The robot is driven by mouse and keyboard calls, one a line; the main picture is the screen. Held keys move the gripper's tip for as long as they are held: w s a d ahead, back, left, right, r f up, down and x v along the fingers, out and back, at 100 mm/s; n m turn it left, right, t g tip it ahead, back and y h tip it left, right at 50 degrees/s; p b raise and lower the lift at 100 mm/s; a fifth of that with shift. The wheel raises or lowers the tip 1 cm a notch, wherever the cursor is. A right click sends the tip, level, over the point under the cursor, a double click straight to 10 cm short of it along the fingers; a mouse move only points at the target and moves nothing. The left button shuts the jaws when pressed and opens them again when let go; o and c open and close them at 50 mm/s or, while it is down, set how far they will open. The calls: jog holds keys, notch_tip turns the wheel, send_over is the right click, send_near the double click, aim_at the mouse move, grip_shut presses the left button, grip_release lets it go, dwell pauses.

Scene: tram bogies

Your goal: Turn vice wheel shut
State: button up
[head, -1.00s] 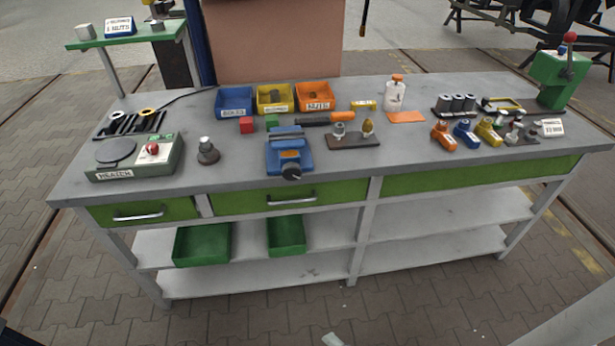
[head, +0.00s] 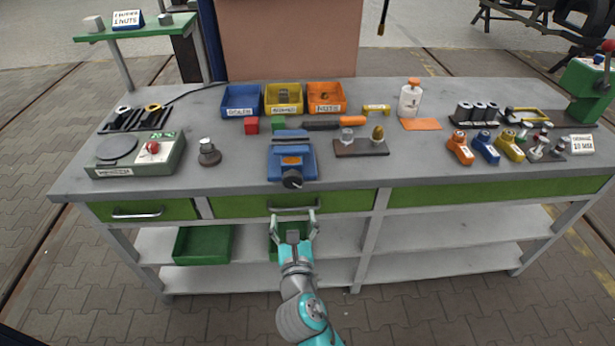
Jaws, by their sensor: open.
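The blue vice (head: 291,160) stands at the front edge of the grey workbench, left of the middle. Its dark wheel (head: 292,179) faces the front, with a light mark on its face. My gripper (head: 293,216) is in front of the bench, below the wheel in the picture. Its two fingers are spread, with nothing between them. It looks apart from the wheel and the drawer handle behind it. Whether the vice jaws are parted is too small to tell.
The workbench (head: 228,183) has green drawers with metal handles. A heater plate (head: 136,157) and a dark round-based piece (head: 208,152) stand left of the vice. A dark board (head: 361,148) with two small pieces lies to its right. Bins (head: 283,99) stand behind.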

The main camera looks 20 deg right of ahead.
aim_at(292, 183)
jog(key=shift+n, duration=0.4)
jog(key=x, duration=0.4)
jog(key=r+x, duration=0.1)
jog(key=x, duration=0.7)
jog(key=shift+d+r, duration=0.25)
jog(key=shift+c, duration=0.3)
jog(key=c, duration=1.1)
